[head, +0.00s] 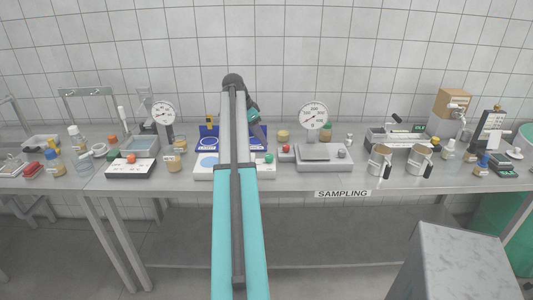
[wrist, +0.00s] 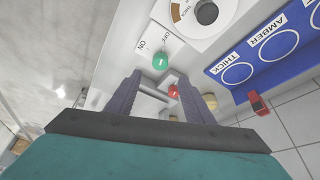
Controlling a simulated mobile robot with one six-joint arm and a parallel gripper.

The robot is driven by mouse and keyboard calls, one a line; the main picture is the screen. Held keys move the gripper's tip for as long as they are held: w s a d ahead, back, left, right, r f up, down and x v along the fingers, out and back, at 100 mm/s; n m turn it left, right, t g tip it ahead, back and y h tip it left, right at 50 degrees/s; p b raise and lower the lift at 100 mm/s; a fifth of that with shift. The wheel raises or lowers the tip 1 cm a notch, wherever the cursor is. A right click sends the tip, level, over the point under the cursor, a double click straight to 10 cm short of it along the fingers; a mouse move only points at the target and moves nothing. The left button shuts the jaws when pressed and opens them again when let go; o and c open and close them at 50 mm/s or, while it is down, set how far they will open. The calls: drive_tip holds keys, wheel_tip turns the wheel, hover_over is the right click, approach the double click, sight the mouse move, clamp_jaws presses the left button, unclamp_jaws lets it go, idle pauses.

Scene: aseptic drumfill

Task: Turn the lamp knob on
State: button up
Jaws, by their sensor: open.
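The lamp knob appears to be the small green knob (wrist: 160,61) on a white panel, with printed ON and OFF labels beside it. In the head view it is the green knob (head: 269,158) at the right end of the white panel, just right of my arm. My gripper (wrist: 157,77) is open, its two dark fingers pointing toward the knob. The knob shows just beyond the fingertips, with a visible gap. Nothing is between the fingers except the view of a red part (wrist: 173,91) behind. The knob's exact pointer direction is too small to tell.
A blue board (wrist: 265,45) with labelled rings lies right of the panel in the wrist view. A round dial with a dark knob (wrist: 206,12) sits above it. In the head view, a scale (head: 325,157) stands right of the knob, and a white box (head: 131,168) stands to the left.

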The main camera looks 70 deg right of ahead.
sight(268, 156)
drive_tip(key=shift+p+x, duration=1.15)
drive_tip(key=shift+x, duration=4)
drive_tip(key=shift+c, duration=0.2)
drive_tip(key=c, duration=1)
